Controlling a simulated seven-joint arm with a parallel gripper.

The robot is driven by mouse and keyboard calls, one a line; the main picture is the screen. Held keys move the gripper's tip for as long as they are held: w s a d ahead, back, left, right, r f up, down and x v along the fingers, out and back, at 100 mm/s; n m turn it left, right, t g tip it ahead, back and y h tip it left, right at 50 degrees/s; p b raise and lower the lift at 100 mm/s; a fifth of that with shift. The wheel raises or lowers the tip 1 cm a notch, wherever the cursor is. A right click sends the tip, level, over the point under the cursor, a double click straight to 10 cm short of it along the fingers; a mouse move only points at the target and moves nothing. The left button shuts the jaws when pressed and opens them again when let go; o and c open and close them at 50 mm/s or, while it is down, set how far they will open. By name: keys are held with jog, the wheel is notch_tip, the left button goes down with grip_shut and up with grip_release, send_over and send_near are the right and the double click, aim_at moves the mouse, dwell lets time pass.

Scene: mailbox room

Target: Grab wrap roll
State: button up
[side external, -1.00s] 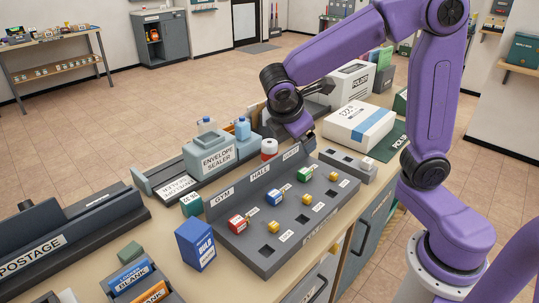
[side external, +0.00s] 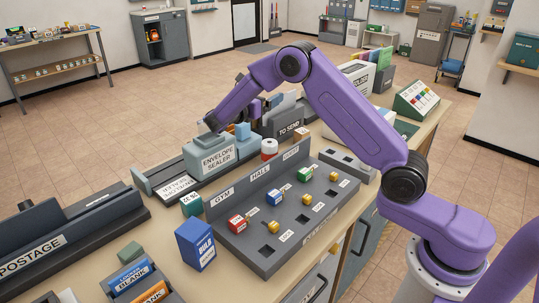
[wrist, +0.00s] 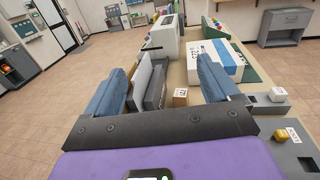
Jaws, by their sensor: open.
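A short white roll with a red band (side external: 269,150) stands upright behind the dark sorting board, right of the envelope sealer. It is the only roll-like thing I can make out, and no label on it is readable. I cannot pick it out in the wrist view. My gripper (side external: 274,102) is behind the sealer, beyond and above the roll, and partly hidden by my own arm. In the wrist view my gripper (wrist: 163,78) is open, its two blue fingers wide apart with nothing held, facing the dark sorter with upright envelopes (wrist: 152,82).
The TO SEND sorter (side external: 281,124) is behind the roll. A small cardboard box (wrist: 181,97) and a white parcel (wrist: 215,62) lie to the right. The key board (side external: 285,215) fills the front.

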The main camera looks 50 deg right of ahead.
aim_at(265, 148)
notch_tip(265, 148, down, 19)
jog(key=shift+r, duration=0.2)
jog(key=shift+w+d, duration=0.25)
jog(key=shift+d, duration=1)
jog(key=shift+w+d, duration=0.2)
jog(key=shift+d, duration=1.05)
jog(key=c, duration=1.1)
